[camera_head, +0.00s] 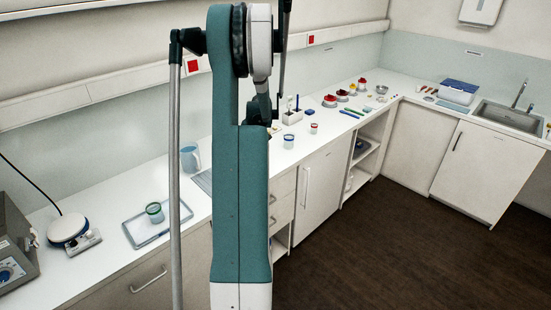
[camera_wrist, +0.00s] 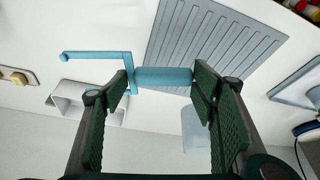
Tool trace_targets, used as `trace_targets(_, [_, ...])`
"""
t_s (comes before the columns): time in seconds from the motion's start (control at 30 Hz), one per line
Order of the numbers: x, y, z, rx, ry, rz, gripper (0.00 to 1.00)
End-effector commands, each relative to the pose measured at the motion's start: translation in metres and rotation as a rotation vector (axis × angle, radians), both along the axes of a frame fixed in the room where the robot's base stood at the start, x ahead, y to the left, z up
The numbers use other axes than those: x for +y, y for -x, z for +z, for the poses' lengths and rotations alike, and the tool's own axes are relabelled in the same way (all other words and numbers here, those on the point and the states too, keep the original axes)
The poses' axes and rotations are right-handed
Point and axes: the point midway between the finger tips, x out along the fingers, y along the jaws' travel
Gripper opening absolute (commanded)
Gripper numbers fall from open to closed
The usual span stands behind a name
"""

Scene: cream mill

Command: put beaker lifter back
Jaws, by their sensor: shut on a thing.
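The beaker lifter (camera_wrist: 165,76) is light blue, with a thick round handle and a thin bent arm that reaches left in the wrist view. My gripper (camera_wrist: 160,84) is shut on the handle, one dark green ribbed finger pad at each end. The lifter appears held above the white bench; its exact height cannot be told. A white open-fronted holder (camera_wrist: 72,112) is beyond the left finger, partly hidden by it; whether it is the lifter's place cannot be told. In the head view my arm hides the gripper and the lifter.
A grooved grey drainer mat (camera_wrist: 222,42) lies behind the lifter. A pale blue jug (camera_head: 190,157) stands at the back of the bench. A hotplate (camera_head: 68,230) is at left.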

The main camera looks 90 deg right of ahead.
Motion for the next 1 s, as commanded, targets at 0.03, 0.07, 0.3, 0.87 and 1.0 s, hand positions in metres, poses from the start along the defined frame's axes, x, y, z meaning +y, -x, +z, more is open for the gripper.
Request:
trace_targets(0.03, [-0.013, 0.014, -0.003, -0.001, 0.001, -0.030, 0.45])
trace_targets(0.07, [-0.020, 0.022, -0.005, -0.002, 0.002, -0.048, 0.45])
trace_targets(0.3, [-0.067, 0.081, -0.021, -0.008, 0.006, -0.178, 0.45])
trace_targets(0.87, [-0.097, 0.126, -0.033, -0.014, 0.009, -0.274, 0.45])
trace_targets(1.0, [-0.097, 0.125, -0.033, -0.014, 0.010, -0.273, 0.45])
